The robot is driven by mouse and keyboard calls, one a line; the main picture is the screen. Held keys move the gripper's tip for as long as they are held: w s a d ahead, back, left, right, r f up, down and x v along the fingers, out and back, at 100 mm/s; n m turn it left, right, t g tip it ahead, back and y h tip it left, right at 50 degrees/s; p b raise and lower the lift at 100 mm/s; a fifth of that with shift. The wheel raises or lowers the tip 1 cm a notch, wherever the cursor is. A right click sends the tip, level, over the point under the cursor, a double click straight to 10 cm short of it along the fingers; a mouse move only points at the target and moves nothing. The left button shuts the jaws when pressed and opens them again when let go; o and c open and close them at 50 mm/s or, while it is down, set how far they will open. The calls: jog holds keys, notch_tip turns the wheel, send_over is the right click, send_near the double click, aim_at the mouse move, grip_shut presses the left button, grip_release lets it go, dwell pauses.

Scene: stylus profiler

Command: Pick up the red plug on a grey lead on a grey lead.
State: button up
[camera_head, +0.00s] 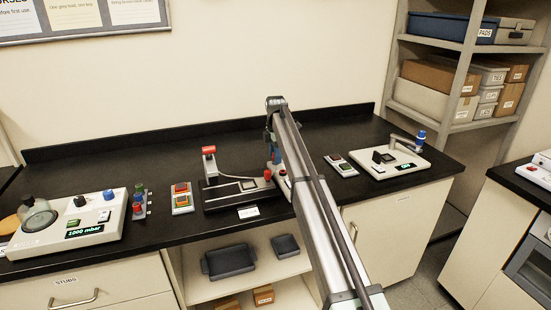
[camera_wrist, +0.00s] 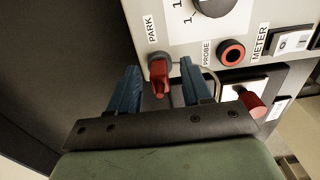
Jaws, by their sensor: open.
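The red plug (camera_wrist: 160,84) shows in the wrist view at the socket marked PARK on a pale panel. My gripper (camera_wrist: 159,68) is open, with one blue finger on each side of the plug and a visible gap to each. A thin grey line (camera_wrist: 214,76), perhaps part of the lead, curves by the right finger; most of its run is hidden. In the head view my gripper (camera_head: 273,156) hangs down at the bench's middle, beside the black stylus profiler (camera_head: 222,200). My arm hides much of the panel there, and I cannot pick out the plug for sure.
A red-ringed PROBE socket (camera_wrist: 231,52) and a red knob (camera_wrist: 252,104) lie right of the fingers. In the head view, a vacuum gauge unit (camera_head: 85,225) stands left and another pale instrument (camera_head: 388,160) right. The black bench (camera_head: 110,165) is clear towards the back wall.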

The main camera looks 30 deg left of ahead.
grip_shut()
dwell(0.4)
jog(key=shift+r, duration=0.1)
notch_tip(320, 180, up, 10)
jog(key=c, duration=0.5)
grip_release()
grip_shut()
